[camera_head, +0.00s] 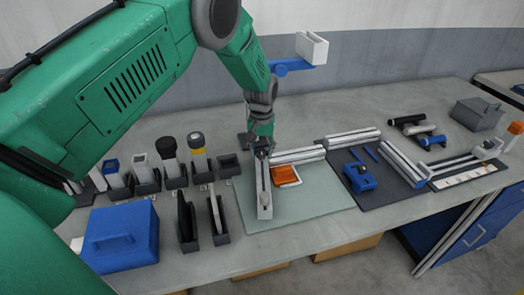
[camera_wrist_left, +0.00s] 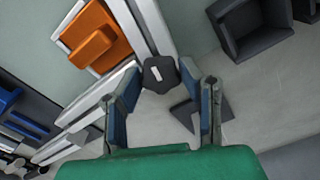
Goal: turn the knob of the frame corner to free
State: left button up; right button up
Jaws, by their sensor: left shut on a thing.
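Two pale metal rails (camera_head: 265,200) meet at a frame corner on the light green mat (camera_head: 318,208). In the left wrist view a dark knob (camera_wrist_left: 158,72) with a short white mark sits on top of this corner, the mark running roughly up and down the picture. My left gripper (camera_head: 262,146) points down over the corner. In the left wrist view its two blue-grey fingers (camera_wrist_left: 162,96) stand on either side of the knob, shut on it. In the head view the gripper mostly hides the knob. My right gripper is not in view.
An orange block (camera_head: 285,173) lies inside the corner. A row of dark holders (camera_head: 173,169) and a blue box (camera_head: 120,238) stand to the left. A dark mat (camera_head: 390,192) with a blue tool (camera_head: 359,177) lies to the right. Dark square trays (camera_wrist_left: 255,30) are close by.

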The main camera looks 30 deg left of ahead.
aim_at(262, 150)
pick_arm(q)
jog(key=o, duration=1.1)
jog(key=shift+w+a+r, duration=0.1)
jog(key=shift+w+r, duration=0.05)
jog(key=shift+w, duration=0.15)
jog(key=shift+o, duration=0.2)
notch_tip(262, 150, up, 12)
jog(key=shift+f, duration=0.25)
jog(key=shift+f, duration=0.1)
